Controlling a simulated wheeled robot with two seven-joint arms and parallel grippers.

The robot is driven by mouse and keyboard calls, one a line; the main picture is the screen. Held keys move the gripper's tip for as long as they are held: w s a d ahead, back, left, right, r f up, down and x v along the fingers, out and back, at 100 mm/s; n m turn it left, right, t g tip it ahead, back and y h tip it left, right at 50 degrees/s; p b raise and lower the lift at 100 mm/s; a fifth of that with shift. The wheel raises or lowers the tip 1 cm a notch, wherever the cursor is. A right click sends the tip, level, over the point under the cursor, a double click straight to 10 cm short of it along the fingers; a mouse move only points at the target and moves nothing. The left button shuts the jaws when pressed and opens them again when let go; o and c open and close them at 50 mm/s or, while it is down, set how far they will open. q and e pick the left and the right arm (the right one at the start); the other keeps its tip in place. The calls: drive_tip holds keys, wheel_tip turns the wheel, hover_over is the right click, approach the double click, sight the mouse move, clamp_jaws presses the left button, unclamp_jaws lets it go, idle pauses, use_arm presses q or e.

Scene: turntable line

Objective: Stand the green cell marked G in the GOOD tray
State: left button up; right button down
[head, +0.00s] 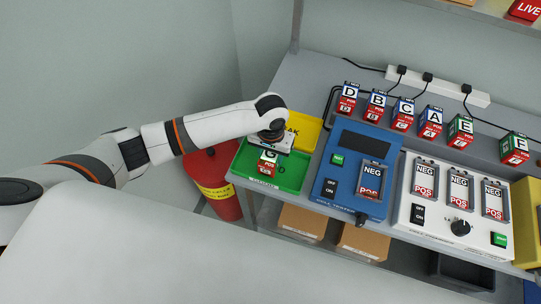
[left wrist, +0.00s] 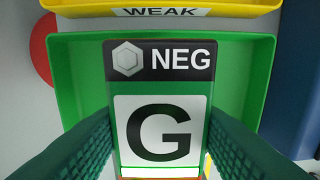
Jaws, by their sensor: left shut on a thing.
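The green cell marked G (head: 268,158) is between the fingers of my left gripper (head: 271,147), over the green tray (head: 292,172). In the left wrist view the cell (left wrist: 161,110) shows its black NEG end and the letter G, with a finger pressed to each side. Its red POS end points down toward the tray in the head view. I cannot tell whether it touches the tray floor. The green tray (left wrist: 75,85) lies behind and around the cell in the left wrist view. My right gripper is not in view.
The yellow WEAK tray (head: 305,133) adjoins the green tray at the back. A blue tester (head: 335,195) stands close on its right, and a white charger (head: 438,222) beyond. Several marked cells (head: 432,122) stand in a row behind. A red bin (head: 221,196) is below left.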

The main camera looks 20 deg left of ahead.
use_arm(q)
drive_tip(key=shift+f, duration=1.1)
drive_tip(key=o, duration=1.4)
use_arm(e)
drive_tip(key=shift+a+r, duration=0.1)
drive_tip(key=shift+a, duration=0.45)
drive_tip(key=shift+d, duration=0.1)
use_arm(q)
drive_tip(key=shift+r, duration=0.4)
wheel_tip(320, 180, up, 11)
drive_tip(key=shift+r+b, duration=0.2)
drive_tip(key=shift+b, duration=0.15)
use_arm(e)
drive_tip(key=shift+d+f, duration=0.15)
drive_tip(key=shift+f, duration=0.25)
